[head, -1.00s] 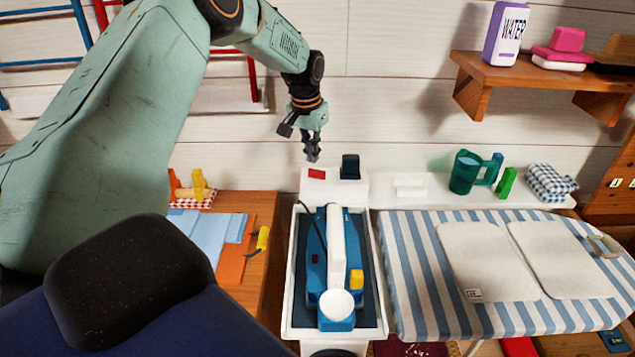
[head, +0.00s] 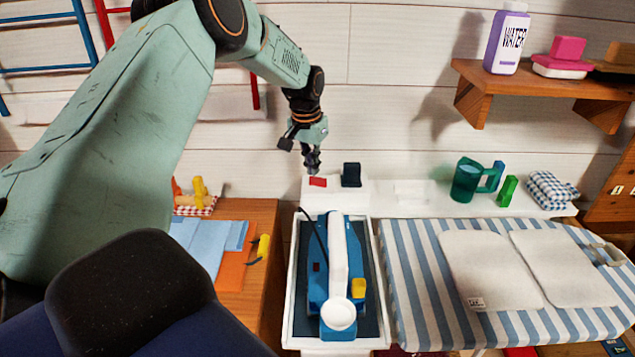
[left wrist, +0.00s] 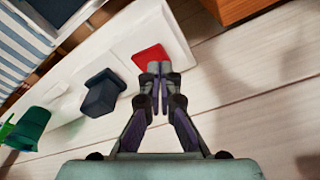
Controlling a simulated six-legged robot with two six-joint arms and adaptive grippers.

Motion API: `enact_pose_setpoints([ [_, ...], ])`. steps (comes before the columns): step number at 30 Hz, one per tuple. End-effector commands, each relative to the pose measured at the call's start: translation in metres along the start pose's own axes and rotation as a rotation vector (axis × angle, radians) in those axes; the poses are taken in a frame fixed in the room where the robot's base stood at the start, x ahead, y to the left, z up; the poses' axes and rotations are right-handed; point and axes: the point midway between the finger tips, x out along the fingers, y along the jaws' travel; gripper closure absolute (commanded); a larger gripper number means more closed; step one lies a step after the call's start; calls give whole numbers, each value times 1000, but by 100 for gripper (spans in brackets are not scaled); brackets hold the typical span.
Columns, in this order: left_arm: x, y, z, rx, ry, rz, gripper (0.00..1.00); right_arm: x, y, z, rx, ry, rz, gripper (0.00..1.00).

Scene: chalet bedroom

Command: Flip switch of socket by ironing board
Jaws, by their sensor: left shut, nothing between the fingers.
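The white socket block (head: 335,188) stands behind the iron tray, left of the ironing board (head: 405,285). It carries a red switch (head: 318,182) on its left and a dark plug (head: 351,174) on its right. My left gripper (head: 313,170) is shut and empty, pointing down at the red switch. In the left wrist view the closed fingertips (left wrist: 160,68) lie at the edge of the red switch (left wrist: 151,57); I cannot tell if they touch. The dark plug (left wrist: 101,95) also shows there. My right gripper is not in view.
A blue and white iron (head: 338,270) lies in a white tray (head: 290,325). A green mug (head: 466,181) stands on the white ledge. A wooden table (head: 262,220) with folded cloths is at left.

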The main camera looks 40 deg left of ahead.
Motion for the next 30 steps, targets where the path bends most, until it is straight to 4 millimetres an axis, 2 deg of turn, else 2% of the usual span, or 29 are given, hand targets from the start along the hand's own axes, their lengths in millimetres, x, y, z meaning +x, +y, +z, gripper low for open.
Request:
enact_pose_setpoints([
  [30, 5, 0, 1, 0, 0, 0, 100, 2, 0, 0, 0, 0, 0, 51],
])
